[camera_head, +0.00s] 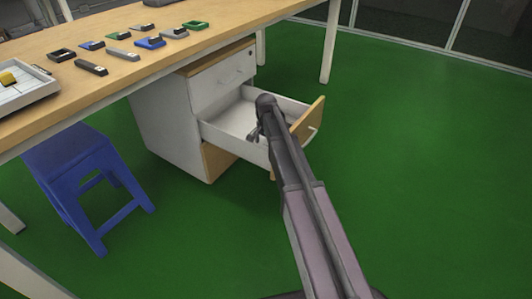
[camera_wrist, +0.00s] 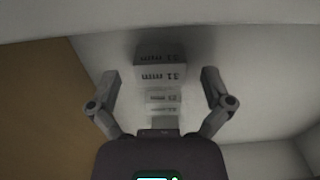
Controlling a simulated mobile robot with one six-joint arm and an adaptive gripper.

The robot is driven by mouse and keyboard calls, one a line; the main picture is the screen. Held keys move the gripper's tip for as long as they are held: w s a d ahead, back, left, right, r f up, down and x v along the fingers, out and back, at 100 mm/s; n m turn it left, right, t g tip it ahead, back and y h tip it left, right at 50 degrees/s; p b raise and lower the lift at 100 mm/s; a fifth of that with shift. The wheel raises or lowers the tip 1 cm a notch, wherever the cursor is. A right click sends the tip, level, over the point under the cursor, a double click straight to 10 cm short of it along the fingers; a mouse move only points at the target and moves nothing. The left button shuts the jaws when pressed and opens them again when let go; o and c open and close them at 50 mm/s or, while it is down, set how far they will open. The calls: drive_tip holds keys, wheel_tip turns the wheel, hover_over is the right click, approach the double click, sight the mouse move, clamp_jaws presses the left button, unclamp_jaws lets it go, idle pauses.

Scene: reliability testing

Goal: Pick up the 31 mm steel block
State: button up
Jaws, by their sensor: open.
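My gripper (camera_wrist: 159,76) is open and empty, with one finger to each side of the block and a clear gap on both sides. I cannot tell how far the fingertips are above it. In the head view my gripper (camera_head: 258,132) reaches into the drawer, and the block does not show there.
Smaller labelled blocks (camera_wrist: 162,97) stand in a row just below the 31 mm block in the wrist view. The wooden drawer front (camera_head: 308,120) is close to my arm. A desk (camera_head: 140,75) with several tools and a blue stool (camera_head: 75,160) are to the left.

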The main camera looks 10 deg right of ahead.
drive_tip(key=shift+f, duration=0.45)
idle(0.3)
drive_tip(key=c, duration=1.4)
